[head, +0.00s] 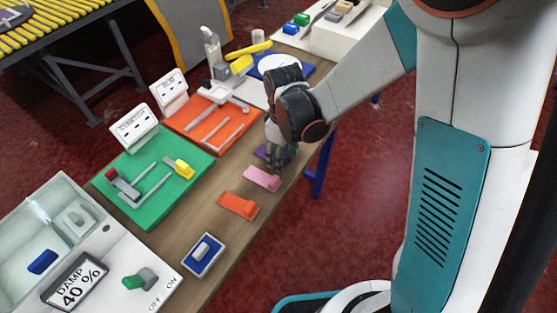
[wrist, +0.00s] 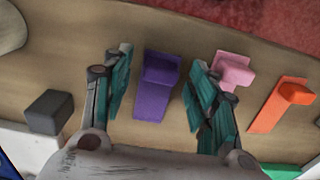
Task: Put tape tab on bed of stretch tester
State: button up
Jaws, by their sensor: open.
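Three tape tabs with raised grips lie in a row along the table's front edge: purple (wrist: 155,90), pink (head: 262,179) and orange (head: 237,206). My gripper (head: 277,158) is open above the purple tab. In the wrist view its fingers (wrist: 158,62) stand on either side of the purple tab, apart from it. In the head view my gripper hides part of the purple tab (head: 262,152). Two testers stand behind the row: a green-bed one (head: 150,205) with red and yellow clamps and an orange-bed one (head: 190,128). Their sign lettering is hard to read.
A damp box reading 40 % (head: 75,280) stands at the near left. A dark grey block (wrist: 49,112) shows in the wrist view. Bare wood runs between the tabs and testers.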

jog(key=c, duration=1.1)
jog(key=shift+r, duration=0.15)
